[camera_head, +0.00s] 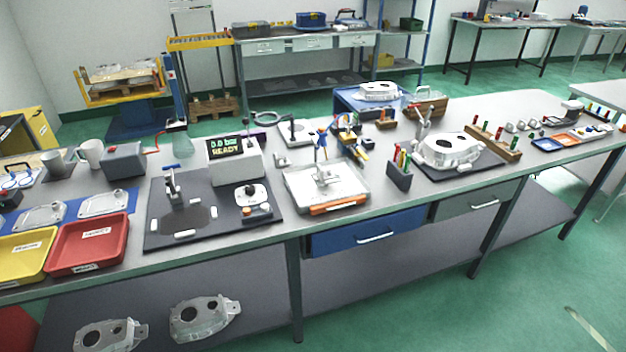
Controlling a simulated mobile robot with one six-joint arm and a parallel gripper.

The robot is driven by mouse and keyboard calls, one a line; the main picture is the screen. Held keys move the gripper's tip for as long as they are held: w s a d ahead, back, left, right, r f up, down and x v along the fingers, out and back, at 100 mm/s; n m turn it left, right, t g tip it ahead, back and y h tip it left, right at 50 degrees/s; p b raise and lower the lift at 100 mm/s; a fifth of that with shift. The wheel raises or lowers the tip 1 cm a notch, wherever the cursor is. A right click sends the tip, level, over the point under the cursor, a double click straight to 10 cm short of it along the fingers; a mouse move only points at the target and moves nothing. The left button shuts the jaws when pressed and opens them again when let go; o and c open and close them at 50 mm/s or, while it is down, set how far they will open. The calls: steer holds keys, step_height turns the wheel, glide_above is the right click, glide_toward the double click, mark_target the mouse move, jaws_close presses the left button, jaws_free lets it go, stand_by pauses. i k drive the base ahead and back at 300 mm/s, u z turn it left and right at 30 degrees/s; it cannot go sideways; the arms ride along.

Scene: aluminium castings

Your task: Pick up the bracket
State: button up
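I cannot tell for sure which part is the bracket. A small grey metal part (325,176) stands on a white tray-like plate (350,190) in the middle of the bench. Another small light part (298,131) stands behind it on a pale base. A large aluminium casting (447,151) sits on a dark mat at the right. Two flat castings, one (103,203) and another (40,216), lie on a blue mat at the left. My gripper is not in view.
The bench holds a red tray (88,244), a yellow tray (22,256), a display box reading "0.0 bar READY" (235,168), and a pen holder (399,176). Two castings, one (205,319) and another (108,335), lie on the lower shelf. Green floor at the lower right is mostly clear.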

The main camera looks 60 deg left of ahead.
mark_target(322, 175)
steer(key=k, duration=1.25)
steer(key=u, duration=2.1)
steer(key=i, duration=0.5)
